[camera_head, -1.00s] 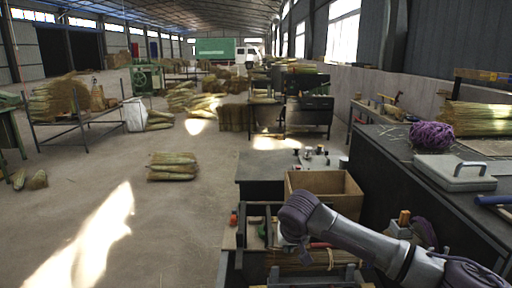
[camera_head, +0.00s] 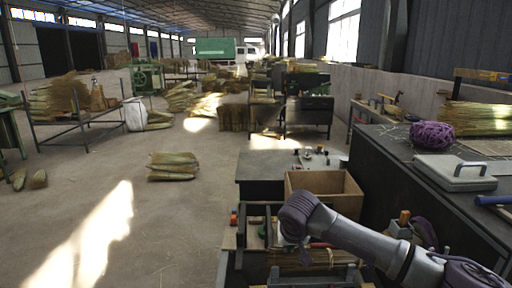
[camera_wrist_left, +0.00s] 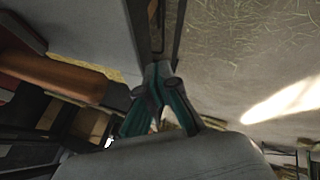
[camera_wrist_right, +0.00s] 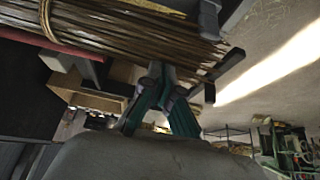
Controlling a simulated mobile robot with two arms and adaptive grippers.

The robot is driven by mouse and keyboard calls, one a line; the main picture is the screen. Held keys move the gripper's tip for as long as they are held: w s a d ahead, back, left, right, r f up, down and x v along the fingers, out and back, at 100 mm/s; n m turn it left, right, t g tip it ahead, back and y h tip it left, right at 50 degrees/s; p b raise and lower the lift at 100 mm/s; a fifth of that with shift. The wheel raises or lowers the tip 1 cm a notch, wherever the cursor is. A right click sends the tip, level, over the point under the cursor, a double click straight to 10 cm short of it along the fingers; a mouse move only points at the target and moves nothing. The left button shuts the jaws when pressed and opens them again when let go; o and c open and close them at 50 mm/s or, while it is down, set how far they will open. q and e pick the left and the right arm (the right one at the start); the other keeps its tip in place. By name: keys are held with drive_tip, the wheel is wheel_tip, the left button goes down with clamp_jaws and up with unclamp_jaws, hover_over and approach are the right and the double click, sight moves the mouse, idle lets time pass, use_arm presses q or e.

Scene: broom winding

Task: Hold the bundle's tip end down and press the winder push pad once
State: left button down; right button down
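The bundle (camera_head: 312,259) of brown stalks lies across the dark winder frame at the bottom of the head view, partly covered by my right arm. In the right wrist view the bundle (camera_wrist_right: 125,28) shows close, with a tie band round it and its loose ends at the right. My right gripper (camera_wrist_right: 160,72) has its fingertips together, close to the stalks; contact is unclear. In the head view its fingers are mostly hidden behind the wrist. My left gripper (camera_wrist_left: 159,72) shows only in the left wrist view, fingertips together and nothing visible between them. I cannot pick out the push pad for certain.
An open cardboard box (camera_head: 345,186) stands just behind the winder. A dark bench at the right carries a purple twine ball (camera_head: 432,135) and a grey case (camera_head: 455,172). A straw bundle (camera_head: 173,166) lies on the floor. The floor at the left is mostly free.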

use_arm(q)
drive_tip(key=w+d+r+m+g+h, duration=0.1)
drive_tip(key=d+r+m+g, duration=0.1)
drive_tip(key=d+r+m, duration=0.55)
drive_tip(key=d+r+m+g+h, duration=0.1)
drive_tip(key=d+r+m, duration=0.3)
drive_tip(key=r, duration=0.6)
drive_tip(key=s+a+r+m+g+y, duration=0.1)
drive_tip(key=s+r+m, duration=0.1)
drive_tip(key=s+m, duration=0.1)
drive_tip(key=s+r+m+g+y, duration=0.1)
drive_tip(key=s+r+m+y, duration=0.1)
drive_tip(key=s+m, duration=0.1)
drive_tip(key=s+a+r+m+g+y, duration=0.1)
drive_tip(key=s+r+m, duration=0.1)
drive_tip(key=s+m, duration=0.2)
drive_tip(key=shift+s+a+y, duration=0.3)
drive_tip(key=shift+s+a, duration=0.05)
drive_tip(key=shift+s, duration=0.35)
drive_tip(key=shift+s+a+m+g, duration=0.2)
drive_tip(key=shift+s+m+g, duration=0.05)
drive_tip(key=shift+g, duration=0.05)
drive_tip(key=shift+s+f, duration=0.15)
drive_tip(key=shift+f, duration=2.05)
